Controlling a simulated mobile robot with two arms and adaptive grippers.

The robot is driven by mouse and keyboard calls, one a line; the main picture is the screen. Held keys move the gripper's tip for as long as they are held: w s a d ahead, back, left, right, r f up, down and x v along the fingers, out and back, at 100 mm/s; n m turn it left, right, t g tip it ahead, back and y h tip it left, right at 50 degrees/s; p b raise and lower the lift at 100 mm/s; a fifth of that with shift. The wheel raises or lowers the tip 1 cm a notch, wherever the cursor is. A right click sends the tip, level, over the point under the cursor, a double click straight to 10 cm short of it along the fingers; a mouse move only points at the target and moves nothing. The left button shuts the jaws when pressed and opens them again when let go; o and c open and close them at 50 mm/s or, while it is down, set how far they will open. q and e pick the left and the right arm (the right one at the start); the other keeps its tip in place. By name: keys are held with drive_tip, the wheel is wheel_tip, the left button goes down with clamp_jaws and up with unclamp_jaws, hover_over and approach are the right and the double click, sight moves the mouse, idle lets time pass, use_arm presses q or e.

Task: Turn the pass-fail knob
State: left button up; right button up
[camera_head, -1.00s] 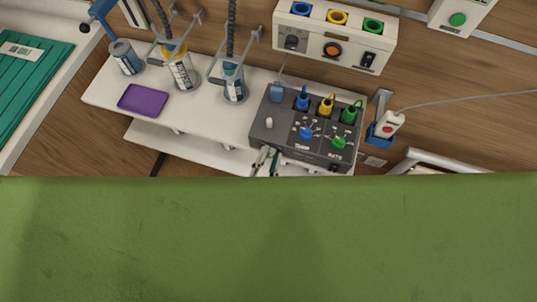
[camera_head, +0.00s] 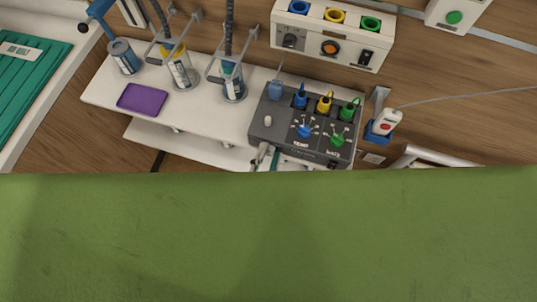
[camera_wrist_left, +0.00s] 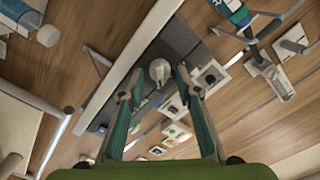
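A grey control box (camera_head: 283,131) stands at the right end of the white shelf. A small pale knob (camera_head: 268,121) sits on the left of its sloped face, and a blue and a green dial are to its right. No pass-fail label is readable. In the left wrist view a pale knob (camera_wrist_left: 160,70) on a dark panel lies between and just beyond the fingertips. My left gripper (camera_wrist_left: 155,84) is open, with a finger on each side, and no contact is visible. In the head view the left gripper (camera_head: 264,157) shows only partly, at the box's front edge. My right gripper is not in view.
A white wall unit (camera_head: 333,35) hangs above the box. A purple tray (camera_head: 142,99) and several canisters stand left on the shelf (camera_head: 208,122). A white plug-like device (camera_head: 386,124) is at the right. A large green surface (camera_head: 270,235) hides the lower head view.

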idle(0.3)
use_arm(q)
drive_tip(key=v, duration=1.2)
